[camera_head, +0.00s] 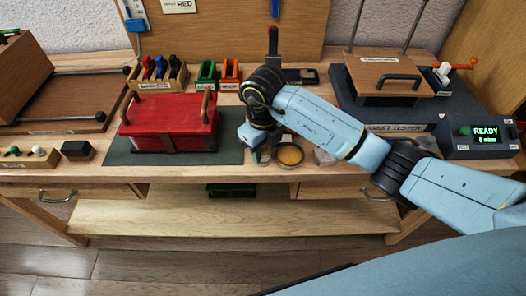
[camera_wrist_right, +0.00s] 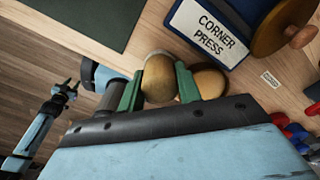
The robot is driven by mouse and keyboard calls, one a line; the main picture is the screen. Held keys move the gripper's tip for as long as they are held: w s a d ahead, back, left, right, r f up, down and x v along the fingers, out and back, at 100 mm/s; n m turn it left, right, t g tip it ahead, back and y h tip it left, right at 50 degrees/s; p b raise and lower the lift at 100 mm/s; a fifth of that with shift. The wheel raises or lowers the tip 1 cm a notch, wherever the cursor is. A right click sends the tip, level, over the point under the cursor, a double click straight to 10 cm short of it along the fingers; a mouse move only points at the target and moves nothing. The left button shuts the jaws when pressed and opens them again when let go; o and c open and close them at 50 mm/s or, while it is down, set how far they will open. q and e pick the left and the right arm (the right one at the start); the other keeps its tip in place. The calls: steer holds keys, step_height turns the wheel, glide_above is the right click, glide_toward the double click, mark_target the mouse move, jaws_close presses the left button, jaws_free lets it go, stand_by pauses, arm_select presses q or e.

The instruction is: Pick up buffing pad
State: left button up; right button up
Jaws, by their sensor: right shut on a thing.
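My right gripper (camera_wrist_right: 158,88) has its green fingers shut on a tan, rounded piece in the right wrist view, which I take to be the buffing pad (camera_wrist_right: 158,76). In the head view the right gripper (camera_head: 262,152) is low over the front of the bench, just right of the green mat, and the held pad is hard to make out there. A second brown, round piece (camera_wrist_right: 209,80) lies beside the right finger. Part of my left arm, with a small gripper (camera_wrist_right: 66,89), shows at the left of the right wrist view; its jaws are too small to judge.
A red box (camera_head: 168,122) with handles stands on the green mat (camera_head: 228,156). A round yellowish dish (camera_head: 290,155) is right of the gripper. A tester with a READY display (camera_head: 485,135) is at the right. A "CORNER PRESS" sign (camera_wrist_right: 208,32) is close to the gripper.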

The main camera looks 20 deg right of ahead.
step_height(320, 180, up, 9)
steer(key=shift+r+p, duration=0.15)
steer(key=shift+p, duration=0.3)
arm_select(q)
steer(key=shift+w+d+r, duration=0.15)
steer(key=shift+d+r, duration=0.3)
steer(key=shift+d, duration=0.4)
arm_select(e)
steer(key=shift+r, duration=0.35)
steer(key=o, duration=0.3)
steer(key=shift+c, duration=0.9)
arm_select(q)
steer(key=shift+a, duration=0.2)
